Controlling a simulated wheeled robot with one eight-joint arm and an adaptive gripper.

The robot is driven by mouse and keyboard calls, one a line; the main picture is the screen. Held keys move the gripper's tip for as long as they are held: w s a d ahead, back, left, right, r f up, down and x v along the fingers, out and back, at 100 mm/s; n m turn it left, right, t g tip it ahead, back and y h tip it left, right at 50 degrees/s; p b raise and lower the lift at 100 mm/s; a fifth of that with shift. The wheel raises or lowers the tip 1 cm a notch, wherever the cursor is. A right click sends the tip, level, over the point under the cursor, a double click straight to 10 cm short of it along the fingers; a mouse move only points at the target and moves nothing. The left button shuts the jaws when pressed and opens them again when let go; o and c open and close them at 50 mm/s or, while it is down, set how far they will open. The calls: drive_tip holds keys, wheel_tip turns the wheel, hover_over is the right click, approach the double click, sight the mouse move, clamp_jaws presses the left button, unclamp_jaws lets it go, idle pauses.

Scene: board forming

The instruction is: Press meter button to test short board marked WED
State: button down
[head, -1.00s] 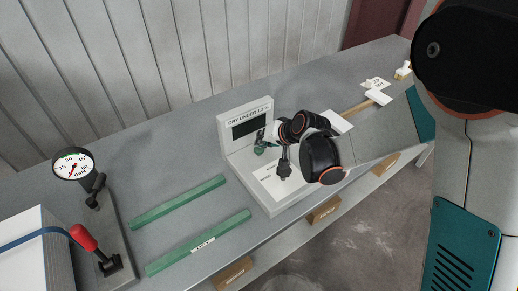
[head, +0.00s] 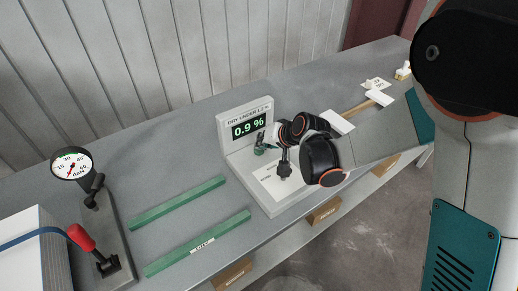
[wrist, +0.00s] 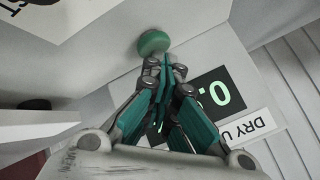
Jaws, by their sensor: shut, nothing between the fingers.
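The meter (head: 232,147) is a pale upright panel with a flat base, labelled "DRY UNDER 1.2 %". Its display (head: 248,127) is lit and reads 0.9 %. The round green button (wrist: 153,43) shows in the wrist view, right at my fingertips. My gripper (head: 261,146) is shut and empty in front of the meter panel; in the wrist view its closed fingers (wrist: 152,66) appear to touch the button. I cannot make out a board marked WED; my arm hides part of the meter base.
Two green bars (head: 178,205) lie on the grey bench left of the meter. A round gauge (head: 72,164) and a red-handled lever (head: 82,238) stand at far left. White pieces (head: 378,97) lie at the back right. Bare bench lies behind the green bars.

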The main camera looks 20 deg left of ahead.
drive_tip(key=shift+r+p, duration=0.55)
drive_tip(key=shift+r, duration=0.4)
wheel_tip(320, 180, up, 5)
drive_tip(key=p, duration=0.3)
idle(0.8)
